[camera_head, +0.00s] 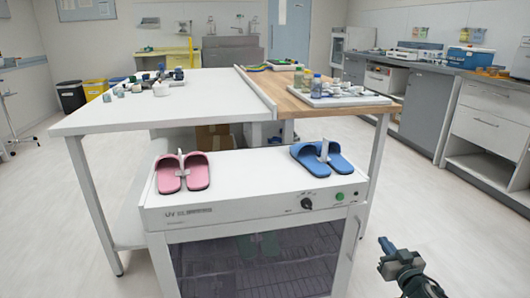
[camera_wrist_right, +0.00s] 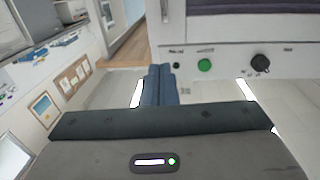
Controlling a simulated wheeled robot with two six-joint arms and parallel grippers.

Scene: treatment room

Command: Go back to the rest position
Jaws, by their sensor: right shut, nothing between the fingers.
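My right gripper (camera_head: 386,246) is at the lower right of the head view, right of the white UV cabinet and apart from it. Its fingers are shut with nothing between them. In the right wrist view the blue-grey closed fingers (camera_wrist_right: 158,85) point toward the floor beside the cabinet front. My left gripper is not in view.
The UV cabinet (camera_head: 250,212) stands in front, with pink slippers (camera_head: 183,173) and blue slippers (camera_head: 322,158) on top. Its knob (camera_wrist_right: 260,64) and green button (camera_wrist_right: 205,65) show close in the wrist view. A white table (camera_head: 110,118) stands behind. Floor at right (camera_head: 430,200) is clear.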

